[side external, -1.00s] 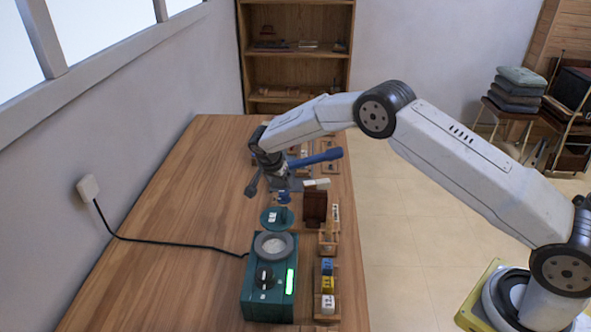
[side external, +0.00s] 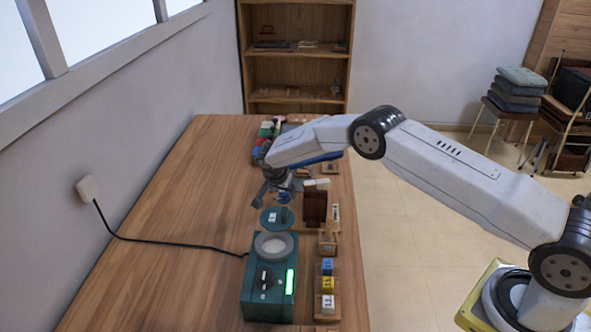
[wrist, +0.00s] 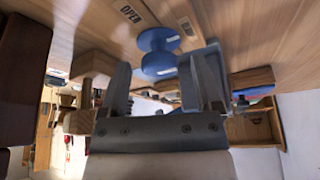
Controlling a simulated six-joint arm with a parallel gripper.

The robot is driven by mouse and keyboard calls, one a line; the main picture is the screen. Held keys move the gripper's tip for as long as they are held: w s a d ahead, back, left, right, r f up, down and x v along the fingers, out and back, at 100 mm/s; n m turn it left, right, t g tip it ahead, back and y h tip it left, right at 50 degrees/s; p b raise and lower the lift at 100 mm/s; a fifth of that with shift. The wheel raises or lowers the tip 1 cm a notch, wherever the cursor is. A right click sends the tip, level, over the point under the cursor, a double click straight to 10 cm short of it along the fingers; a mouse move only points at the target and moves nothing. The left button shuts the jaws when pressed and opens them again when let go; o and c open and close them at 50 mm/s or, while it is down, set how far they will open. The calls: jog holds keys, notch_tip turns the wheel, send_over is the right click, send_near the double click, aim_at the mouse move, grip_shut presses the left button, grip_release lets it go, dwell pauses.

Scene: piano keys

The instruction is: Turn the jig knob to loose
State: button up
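A blue round knob (wrist: 158,52) stands on a wooden surface in the wrist view, just beyond and between my fingertips. A plate reading OPEN (wrist: 130,13) lies beside it; a second label (wrist: 175,5) is too small to read. In the side view my gripper (side external: 272,190) hangs low over the bench, beside a small blue part (side external: 284,197) that looks like the knob. Contact cannot be told.
A green machine (side external: 268,300) with a grey ring, black dial and lit green strip stands at the near end. A teal disc (side external: 274,217), brown block (side external: 315,207) and rack of coloured blocks (side external: 327,290) stand close by.

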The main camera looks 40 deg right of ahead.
grip_shut()
jog(key=shift+n, duration=0.7)
jog(key=shift+o, duration=0.4)
grip_release()
jog(key=shift+t, duration=0.3)
jog(key=shift+r, duration=0.1)
jog(key=v, duration=0.7)
jog(key=shift+r, duration=0.3)
jog(key=shift+s+a, duration=0.1)
